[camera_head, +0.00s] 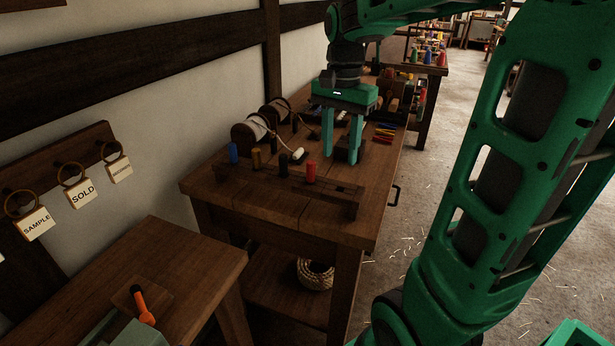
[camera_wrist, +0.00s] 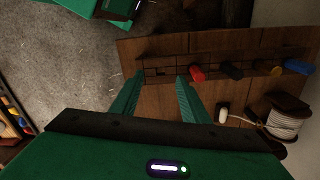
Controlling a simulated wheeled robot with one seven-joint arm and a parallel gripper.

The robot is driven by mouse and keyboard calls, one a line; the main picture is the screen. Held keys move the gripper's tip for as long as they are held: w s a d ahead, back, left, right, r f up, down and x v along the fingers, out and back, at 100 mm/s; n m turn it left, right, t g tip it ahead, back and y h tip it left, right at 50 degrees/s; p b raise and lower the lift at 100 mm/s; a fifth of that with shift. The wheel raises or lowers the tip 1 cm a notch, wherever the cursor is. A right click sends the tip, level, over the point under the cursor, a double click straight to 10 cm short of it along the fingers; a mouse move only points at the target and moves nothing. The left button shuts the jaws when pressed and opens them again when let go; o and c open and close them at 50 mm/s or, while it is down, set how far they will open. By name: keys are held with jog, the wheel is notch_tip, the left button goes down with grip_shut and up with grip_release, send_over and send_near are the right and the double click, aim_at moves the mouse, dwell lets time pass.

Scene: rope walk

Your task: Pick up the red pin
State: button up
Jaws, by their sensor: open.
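The red pin (camera_head: 311,172) stands upright at the right end of a row of pins in a wooden rack on the front of the workbench. It also shows in the wrist view (camera_wrist: 196,74), just to the right of my gripper's right finger. My gripper (camera_head: 341,158) hangs over the workbench with its fingers pointing down, behind and to the right of the red pin. In the wrist view my gripper (camera_wrist: 161,76) is open with nothing between its fingers.
Black (camera_head: 283,164), brown (camera_head: 256,160) and blue (camera_head: 234,153) pins stand left of the red pin. A side table (camera_head: 185,262) is at front left.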

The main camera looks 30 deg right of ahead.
aim_at(311, 162)
jog(key=w, duration=0.2)
jog(key=w+a+r+m, duration=0.1)
jog(key=w, duration=0.1)
jog(key=w+a+m, duration=0.1)
jog(key=w, duration=0.2)
jog(key=shift+r, duration=0.25)
jog(key=shift+w+a+m, duration=0.1)
jog(key=shift+w+m, duration=0.1)
jog(key=shift+m, duration=0.1)
notch_tip(311, 162, down, 6)
jog(key=shift+r, duration=0.25)
jog(key=shift+w+a+f, duration=0.1)
jog(key=shift+a+f, duration=0.05)
jog(key=shift+f, duration=1.15)
jog(key=shift+a+f, duration=0.15)
jog(key=shift+f, duration=1.15)
grip_shut()
